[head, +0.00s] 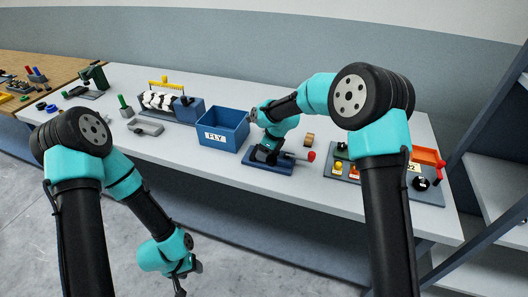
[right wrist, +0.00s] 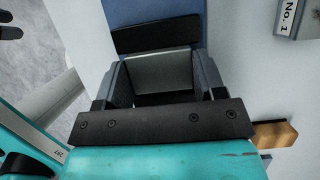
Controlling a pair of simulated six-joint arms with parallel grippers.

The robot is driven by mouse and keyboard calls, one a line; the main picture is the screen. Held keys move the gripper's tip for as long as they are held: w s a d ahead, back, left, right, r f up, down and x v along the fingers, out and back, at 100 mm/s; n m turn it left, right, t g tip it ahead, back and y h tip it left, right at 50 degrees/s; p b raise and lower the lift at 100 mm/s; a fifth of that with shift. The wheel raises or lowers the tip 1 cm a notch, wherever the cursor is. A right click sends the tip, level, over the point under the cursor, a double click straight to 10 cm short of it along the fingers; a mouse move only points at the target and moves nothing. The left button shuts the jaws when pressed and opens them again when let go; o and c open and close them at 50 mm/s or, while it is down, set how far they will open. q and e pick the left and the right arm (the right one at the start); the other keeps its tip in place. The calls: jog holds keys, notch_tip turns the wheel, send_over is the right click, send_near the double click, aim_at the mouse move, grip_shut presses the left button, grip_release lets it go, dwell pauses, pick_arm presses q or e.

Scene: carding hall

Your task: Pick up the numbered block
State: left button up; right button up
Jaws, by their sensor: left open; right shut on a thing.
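My right gripper (head: 262,155) is low over the blue base plate (head: 268,166) on the bench. In the right wrist view my right gripper (right wrist: 155,85) is shut on a pale grey block (right wrist: 161,72); no number shows on its visible face. A grey piece with a white "No. 1" label (right wrist: 289,17) lies apart from the gripper, at the upper right of that view. My left gripper (head: 184,277) hangs open and empty in front of the bench, over the floor. The arm and fingers hide much of the held block in the head view.
A blue bin labelled FLY (head: 222,126) stands just left of the right gripper. A grey rod with a red knob (head: 311,156), a wooden cylinder (head: 308,139) and a control panel (head: 430,187) are to the right. A roller machine (head: 172,102) stands farther left.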

jog(key=shift+r, duration=0.2)
notch_tip(320, 180, up, 2)
jog(key=shift+r, duration=0.1)
jog(key=shift+s+r, duration=0.35)
jog(key=shift+r, duration=0.2)
jog(key=s+a+r, duration=0.1)
jog(key=s, duration=1.4)
jog(key=shift+r, duration=0.2)
jog(key=shift+s, duration=0.1)
jog(key=shift+r, duration=0.15)
jog(key=shift+r, duration=1.1)
